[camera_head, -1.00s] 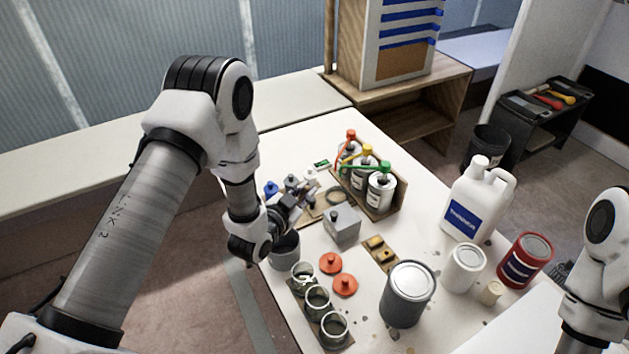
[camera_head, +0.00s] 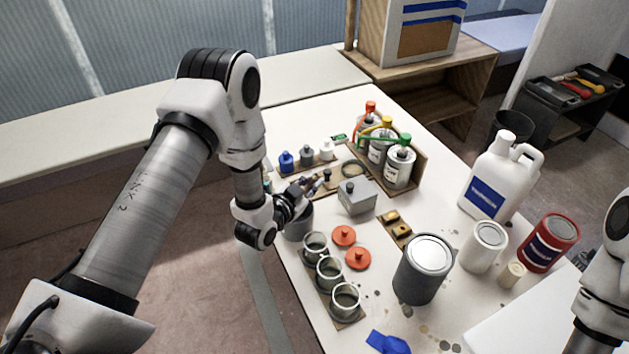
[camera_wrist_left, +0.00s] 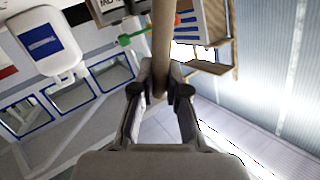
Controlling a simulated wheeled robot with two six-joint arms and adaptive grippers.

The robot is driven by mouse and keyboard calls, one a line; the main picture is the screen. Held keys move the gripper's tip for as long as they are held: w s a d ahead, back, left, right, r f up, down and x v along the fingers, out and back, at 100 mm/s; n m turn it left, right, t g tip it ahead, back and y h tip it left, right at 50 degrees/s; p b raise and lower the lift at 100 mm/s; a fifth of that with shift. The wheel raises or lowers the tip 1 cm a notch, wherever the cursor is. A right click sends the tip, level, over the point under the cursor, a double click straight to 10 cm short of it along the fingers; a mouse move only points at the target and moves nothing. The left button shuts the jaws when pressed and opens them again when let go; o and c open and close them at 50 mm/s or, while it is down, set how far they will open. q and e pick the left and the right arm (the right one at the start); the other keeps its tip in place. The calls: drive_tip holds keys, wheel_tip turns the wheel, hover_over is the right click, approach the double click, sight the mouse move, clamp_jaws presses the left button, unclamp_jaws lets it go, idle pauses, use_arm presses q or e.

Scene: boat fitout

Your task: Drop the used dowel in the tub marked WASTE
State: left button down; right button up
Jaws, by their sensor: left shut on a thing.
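My left gripper (camera_head: 308,187) is over the left side of the bench, just above and beside a grey tub (camera_head: 298,226). In the left wrist view the gripper (camera_wrist_left: 162,88) is shut on the pale brown dowel (camera_wrist_left: 163,38), which sticks out past the fingertips. In the head view the dowel is hard to make out against the gripper. I cannot read a WASTE mark on any tub; the gripper partly hides the grey tub. Only part of my right arm shows at the right edge; its gripper is out of view.
Close by are small bottles (camera_head: 286,162), a grey metal box (camera_head: 357,196), open glass jars (camera_head: 330,272) and orange lids (camera_head: 344,236). A grey can (camera_head: 422,270), a white jug (camera_head: 499,180) and a red tin (camera_head: 548,243) stand right. A black bin (camera_head: 511,131) stands beyond the bench.

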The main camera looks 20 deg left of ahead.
use_arm(q)
drive_tip(key=shift+s+a+r, duration=0.1)
drive_tip(key=c, duration=1.1)
unclamp_jaws()
drive_tip(key=v, duration=1.2)
